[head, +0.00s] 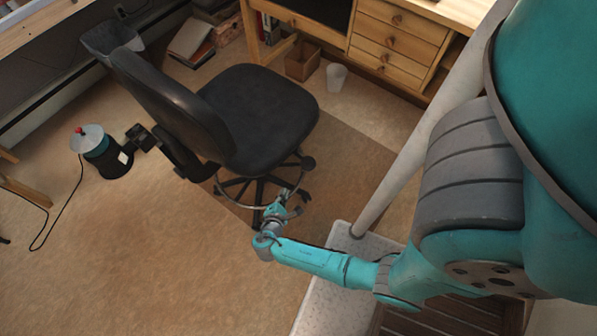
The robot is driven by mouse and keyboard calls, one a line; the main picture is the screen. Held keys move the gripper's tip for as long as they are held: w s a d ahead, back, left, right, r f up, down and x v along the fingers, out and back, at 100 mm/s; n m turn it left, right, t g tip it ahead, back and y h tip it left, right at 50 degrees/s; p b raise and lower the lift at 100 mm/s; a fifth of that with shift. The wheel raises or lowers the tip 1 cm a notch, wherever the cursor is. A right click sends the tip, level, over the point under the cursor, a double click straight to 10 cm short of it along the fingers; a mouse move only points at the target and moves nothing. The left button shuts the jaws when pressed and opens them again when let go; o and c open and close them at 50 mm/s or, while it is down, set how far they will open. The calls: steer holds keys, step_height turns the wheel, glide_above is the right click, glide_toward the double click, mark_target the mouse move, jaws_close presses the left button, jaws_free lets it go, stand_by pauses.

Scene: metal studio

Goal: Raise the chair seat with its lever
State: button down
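A black office chair (258,115) stands in the middle of the head view, with its backrest toward the left. Its dark seat covers most of the mechanism underneath. Part of the base and a ring (230,200) show below the seat. I cannot make out the lever; it is hidden or too small to tell. My gripper (285,194) is at the end of the teal arm, low beside the chair, below the seat's near edge in the picture. It is too small to tell whether its fingers are open or touching anything.
A wooden desk with drawers (388,42) stands behind the chair. A white bin (336,77) and a cardboard box (302,62) are by it. A teal and black canister (105,155) with a cable stands at left. The floor (150,250) at lower left is clear.

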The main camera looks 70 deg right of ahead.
steer(key=d+f, duration=0.2)
steer(key=d, duration=0.9)
steer(key=shift+s+d, duration=0.15)
steer(key=shift+s, duration=0.25)
